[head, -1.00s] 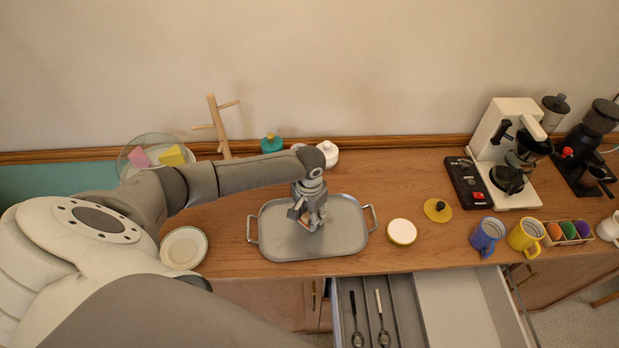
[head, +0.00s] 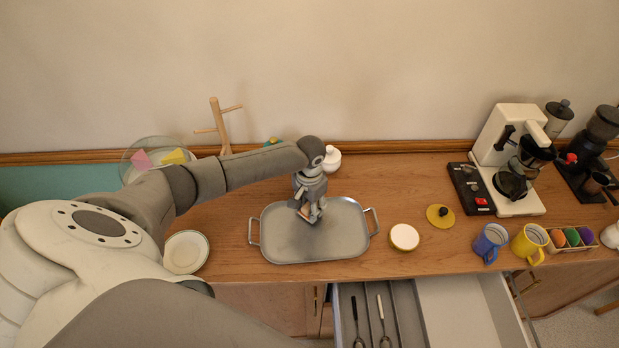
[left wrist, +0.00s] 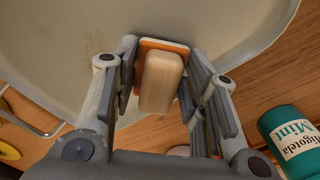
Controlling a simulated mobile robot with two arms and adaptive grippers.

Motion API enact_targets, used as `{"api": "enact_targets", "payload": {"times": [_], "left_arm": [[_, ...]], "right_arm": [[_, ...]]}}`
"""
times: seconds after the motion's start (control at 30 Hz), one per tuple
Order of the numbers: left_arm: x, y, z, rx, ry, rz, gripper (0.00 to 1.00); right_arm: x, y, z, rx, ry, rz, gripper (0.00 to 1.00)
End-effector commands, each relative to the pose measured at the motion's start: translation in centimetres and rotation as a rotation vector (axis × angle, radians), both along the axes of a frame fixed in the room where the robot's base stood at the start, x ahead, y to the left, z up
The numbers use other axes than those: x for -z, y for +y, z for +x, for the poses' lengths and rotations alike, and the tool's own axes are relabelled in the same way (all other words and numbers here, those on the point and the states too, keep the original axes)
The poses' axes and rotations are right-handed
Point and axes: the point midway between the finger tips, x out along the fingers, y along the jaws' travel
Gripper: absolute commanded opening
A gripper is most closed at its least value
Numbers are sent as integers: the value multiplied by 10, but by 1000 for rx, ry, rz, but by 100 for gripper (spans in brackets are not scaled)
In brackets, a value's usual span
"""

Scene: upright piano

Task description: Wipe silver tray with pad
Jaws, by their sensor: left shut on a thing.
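The silver tray (head: 345,240) lies flat on the wooden counter, with a handle at each end; its grey surface also fills the top of the left wrist view (left wrist: 60,50). My left gripper (head: 312,215) is over the back middle part of the tray, pointing down. In the left wrist view it is shut on the pad (left wrist: 162,82), which has a pale wooden grip and an orange base. The pad's underside is hidden, so I cannot tell for sure whether it touches the tray. My right gripper is not in view.
A white-topped round tub (head: 404,237) and a yellow lid (head: 440,217) are right of the tray. A plate (head: 185,252) is at left. A teal mint canister (left wrist: 290,140) stands behind the tray. An open drawer (head: 465,308) with utensils juts out in front.

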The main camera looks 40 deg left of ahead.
Motion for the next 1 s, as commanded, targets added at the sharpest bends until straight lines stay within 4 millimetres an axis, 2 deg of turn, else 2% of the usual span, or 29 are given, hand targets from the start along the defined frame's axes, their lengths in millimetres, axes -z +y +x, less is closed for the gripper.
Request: {"api": "enact_targets", "payload": {"times": [0.03, 0.07, 0.43, 1.0], "left_arm": [[-12, -1, 0, 1, -1, -1, 18], [-15, -1, 0, 1, 0, -1, 18], [-45, 0, 0, 0, -1, -1, 18], [-57, -1, 0, 1, -1, -1, 18]], "right_arm": [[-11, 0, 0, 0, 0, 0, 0], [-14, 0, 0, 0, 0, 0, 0], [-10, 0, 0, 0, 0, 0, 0], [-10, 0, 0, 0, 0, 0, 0]]}}
